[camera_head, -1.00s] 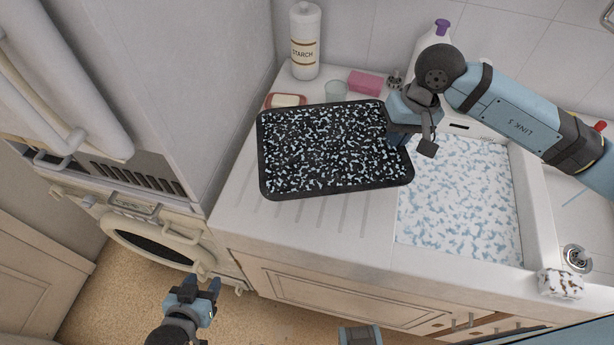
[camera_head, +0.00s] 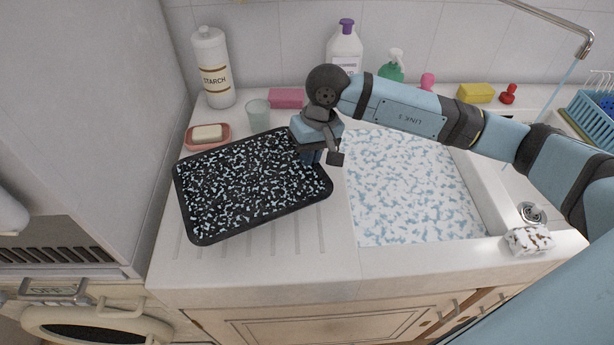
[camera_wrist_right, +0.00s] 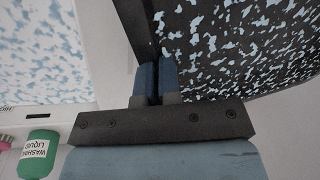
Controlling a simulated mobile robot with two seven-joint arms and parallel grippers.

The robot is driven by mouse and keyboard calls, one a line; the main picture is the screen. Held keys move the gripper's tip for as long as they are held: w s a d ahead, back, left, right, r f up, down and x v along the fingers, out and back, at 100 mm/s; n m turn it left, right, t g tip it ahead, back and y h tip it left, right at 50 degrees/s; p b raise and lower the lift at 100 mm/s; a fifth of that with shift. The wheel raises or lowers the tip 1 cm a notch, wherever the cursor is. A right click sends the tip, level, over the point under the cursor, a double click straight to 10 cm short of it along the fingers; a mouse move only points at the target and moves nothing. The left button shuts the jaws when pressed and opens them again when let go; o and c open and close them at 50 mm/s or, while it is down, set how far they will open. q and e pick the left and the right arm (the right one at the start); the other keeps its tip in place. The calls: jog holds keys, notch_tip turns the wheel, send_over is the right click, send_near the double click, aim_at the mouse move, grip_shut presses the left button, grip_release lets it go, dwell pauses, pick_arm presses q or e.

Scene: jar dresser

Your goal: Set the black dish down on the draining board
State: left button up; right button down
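The black dish (camera_head: 250,235) is a shallow rectangular tray with pale blue-white foam patches over its inside. It lies over the ribbed draining board (camera_head: 335,260), left of the sink basin, and looks about level. I cannot tell whether its underside touches the board. My right gripper (camera_head: 312,157) is at the dish's right rim. In the right wrist view, the gripper's two blue fingers (camera_wrist_right: 157,78) are close together on the rim of the dish (camera_wrist_right: 215,70), pinching it. The fingertips are partly hidden in the head view. My left gripper is out of view.
Behind the dish stand a soap dish with soap (camera_head: 208,137), a glass (camera_head: 258,115), a pink sponge (camera_head: 286,98) and a starch bottle (camera_head: 213,70). The foamy basin (camera_head: 410,190) is to the right. Bare board shows in front.

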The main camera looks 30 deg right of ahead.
jog(key=x, duration=0.3)
jog(key=d+x, duration=0.1)
jog(key=x, duration=0.3)
jog(key=shift+d+f, duration=0.2)
jog(key=shift+f, duration=0.05)
jog(key=c, duration=1.8)
grip_release()
jog(key=shift+f, duration=0.2)
jog(key=o, duration=0.5)
jog(key=shift+c, duration=0.2)
jog(key=shift+r, duration=0.1)
jog(key=shift+r+p, duration=0.3)
jog(key=shift+p, duration=0.05)
jog(key=b+v, duration=0.1)
jog(key=v, duration=1)
jog(key=shift+r+b, duration=0.35)
